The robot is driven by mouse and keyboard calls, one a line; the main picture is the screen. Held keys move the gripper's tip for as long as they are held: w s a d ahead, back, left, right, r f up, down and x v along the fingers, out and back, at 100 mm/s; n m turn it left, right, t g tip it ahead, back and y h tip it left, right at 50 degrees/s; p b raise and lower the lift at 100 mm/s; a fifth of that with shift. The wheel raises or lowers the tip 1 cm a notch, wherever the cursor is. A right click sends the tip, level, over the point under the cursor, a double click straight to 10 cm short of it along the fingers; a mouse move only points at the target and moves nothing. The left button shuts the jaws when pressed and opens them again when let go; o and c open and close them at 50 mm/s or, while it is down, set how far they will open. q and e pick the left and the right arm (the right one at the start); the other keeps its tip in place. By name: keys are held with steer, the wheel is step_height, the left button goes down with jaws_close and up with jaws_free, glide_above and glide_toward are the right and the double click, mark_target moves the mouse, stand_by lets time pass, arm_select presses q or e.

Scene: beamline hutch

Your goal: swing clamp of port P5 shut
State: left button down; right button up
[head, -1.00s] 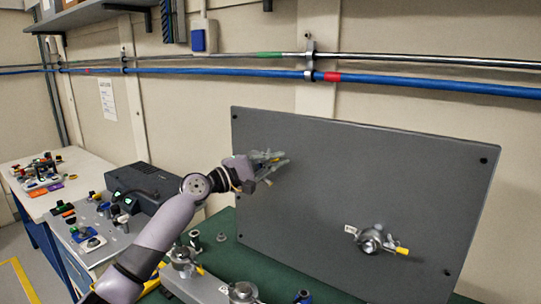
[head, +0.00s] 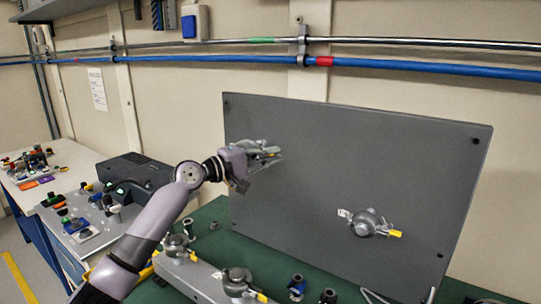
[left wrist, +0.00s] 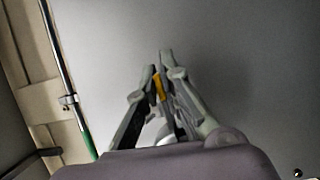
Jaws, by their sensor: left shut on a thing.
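A large grey upright panel (head: 330,130) carries two fittings. My left gripper (head: 268,152) is at the panel's upper left, in front of a metal clamp fitting that it mostly hides. In the left wrist view the fingers (left wrist: 161,75) are close together around a narrow yellow piece (left wrist: 158,88), which looks like the clamp's lever tip. A rounded metal part (left wrist: 165,133) shows behind the fingers. I cannot read a port label or tell how far the clamp is closed. A second clamp fitting (head: 367,222) with a yellow-tipped lever (head: 395,233) sits lower right, untouched.
A green bench top (head: 212,243) lies below the panel, with a grey block (head: 195,272) of similar fittings and several small parts. A black box (head: 135,180) stands to the left. Pale pieces at the bottom edge may be my right gripper's tips.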

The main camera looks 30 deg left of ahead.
arm_select(q)
steer(key=shift+d+f, duration=0.2)
steer(key=shift+f, duration=0.8)
steer(key=c, duration=1.8)
jaws_free()
steer(key=shift+s+r, duration=0.1)
steer(key=shift+s, duration=0.05)
steer(key=shift+a, duration=0.1)
steer(key=v, duration=0.2)
steer(key=r+v, duration=0.1)
steer(key=v, duration=0.5)
steer(key=shift+s+a+r, duration=0.1)
steer(key=shift+r, duration=0.3)
steer(key=shift+a, duration=0.1)
steer(key=shift+c, duration=0.2)
